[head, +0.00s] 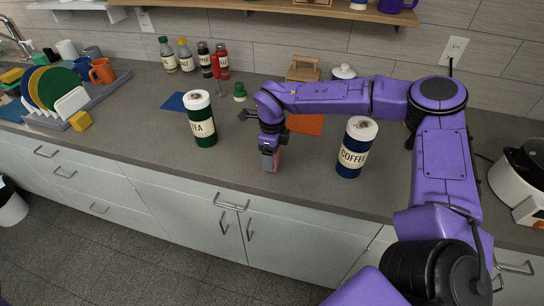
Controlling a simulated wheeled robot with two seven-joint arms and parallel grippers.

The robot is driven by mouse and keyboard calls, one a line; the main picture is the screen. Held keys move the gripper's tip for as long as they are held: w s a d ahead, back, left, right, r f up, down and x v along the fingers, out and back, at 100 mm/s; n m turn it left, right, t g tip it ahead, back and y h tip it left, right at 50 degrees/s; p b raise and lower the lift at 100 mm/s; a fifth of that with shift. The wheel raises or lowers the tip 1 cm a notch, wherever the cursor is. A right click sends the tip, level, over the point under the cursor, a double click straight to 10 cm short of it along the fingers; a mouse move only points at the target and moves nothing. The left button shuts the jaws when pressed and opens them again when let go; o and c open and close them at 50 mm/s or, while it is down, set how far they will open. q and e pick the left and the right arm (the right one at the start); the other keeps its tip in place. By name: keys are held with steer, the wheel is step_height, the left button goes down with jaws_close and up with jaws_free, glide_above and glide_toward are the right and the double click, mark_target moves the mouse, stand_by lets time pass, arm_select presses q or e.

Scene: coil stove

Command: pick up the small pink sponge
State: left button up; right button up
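My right gripper (270,162) points down at the counter near its front edge, between the tea canister and the coffee canister. A small pink patch (276,161) shows at its fingertips, which looks like the pink sponge. The fingers hide most of it. I cannot tell whether they are closed on it or only around it, or whether it touches the counter. My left gripper is not in view.
A tea canister (202,125) stands left of the gripper, a coffee canister (352,155) right of it. Bottles stand along the wall. A white cooker (510,185) is far right.

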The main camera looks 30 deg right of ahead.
step_height(320, 180, up, 3)
steer(key=shift+f+b, duration=0.1)
steer(key=shift+b, duration=0.2)
steer(key=s+a+r+b, duration=0.3)
steer(key=a+r+b, duration=0.2)
steer(key=a+r, duration=0.5)
steer(key=a, duration=0.3)
steer(key=shift+a, duration=0.4)
